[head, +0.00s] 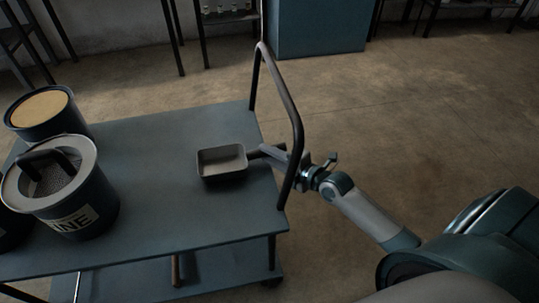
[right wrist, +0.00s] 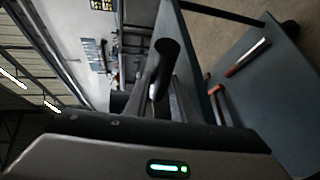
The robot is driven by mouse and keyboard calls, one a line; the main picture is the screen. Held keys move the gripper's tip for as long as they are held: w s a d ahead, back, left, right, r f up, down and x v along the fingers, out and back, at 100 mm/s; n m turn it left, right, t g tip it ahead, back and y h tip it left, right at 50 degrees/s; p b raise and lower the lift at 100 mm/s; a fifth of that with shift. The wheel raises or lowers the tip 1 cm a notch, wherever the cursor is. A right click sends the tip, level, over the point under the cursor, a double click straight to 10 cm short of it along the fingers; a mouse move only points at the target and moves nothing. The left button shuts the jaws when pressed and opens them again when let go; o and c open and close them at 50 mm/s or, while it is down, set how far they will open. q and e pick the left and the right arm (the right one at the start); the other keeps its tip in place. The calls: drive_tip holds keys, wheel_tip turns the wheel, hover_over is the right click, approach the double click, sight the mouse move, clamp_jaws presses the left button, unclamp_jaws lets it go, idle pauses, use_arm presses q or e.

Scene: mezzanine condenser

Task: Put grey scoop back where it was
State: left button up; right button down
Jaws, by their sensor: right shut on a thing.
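The grey scoop (head: 221,161) is a shallow rectangular pan, open side up, over the right part of the blue cart top (head: 165,205). Its handle points right, toward the cart's push bar. My right gripper (head: 284,160) is shut on the handle by the bar. In the right wrist view the dark handle (right wrist: 166,62) stands out between the fingers; the pan cannot be made out there. A shadow lies by the pan; I cannot tell whether it touches the cart top. My left gripper is not in view.
A bucket with tan contents (head: 40,107) and a labelled bucket (head: 79,207) with a mesh top and dark handle stand at the cart's left. The dark push bar (head: 283,88) rises beside my right gripper. The cart top's middle is clear. Tools (right wrist: 246,58) lie on the lower shelf.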

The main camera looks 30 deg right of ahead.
drive_tip(key=c, duration=1.5)
unclamp_jaws()
drive_tip(key=shift+v, duration=6.05)
drive_tip(key=s+a+f+m+g+h, duration=0.1)
drive_tip(key=s+a+f+m+g, duration=0.3)
drive_tip(key=f, duration=0.5)
drive_tip(key=s+a+f+m+g+h, duration=0.2)
drive_tip(key=s+a+f+m+g, duration=0.2)
drive_tip(key=s+f+m, duration=0.5)
drive_tip(key=s+a+f+m+g+h, duration=0.1)
drive_tip(key=s+a+f+m+g, duration=0.2)
drive_tip(key=s+f+m, duration=0.3)
drive_tip(key=shift+s+a+f+m+g, duration=0.15)
drive_tip(key=shift+s+a+f, duration=0.2)
drive_tip(key=shift+f, duration=0.5)
drive_tip(key=shift+s+a+f+m+g, duration=0.15)
drive_tip(key=shift+s+f, duration=0.25)
drive_tip(key=shift+f, duration=0.4)
drive_tip(key=shift+s+a+f+g, duration=0.1)
drive_tip(key=shift+s+a+f, duration=0.25)
drive_tip(key=shift+f, duration=0.5)
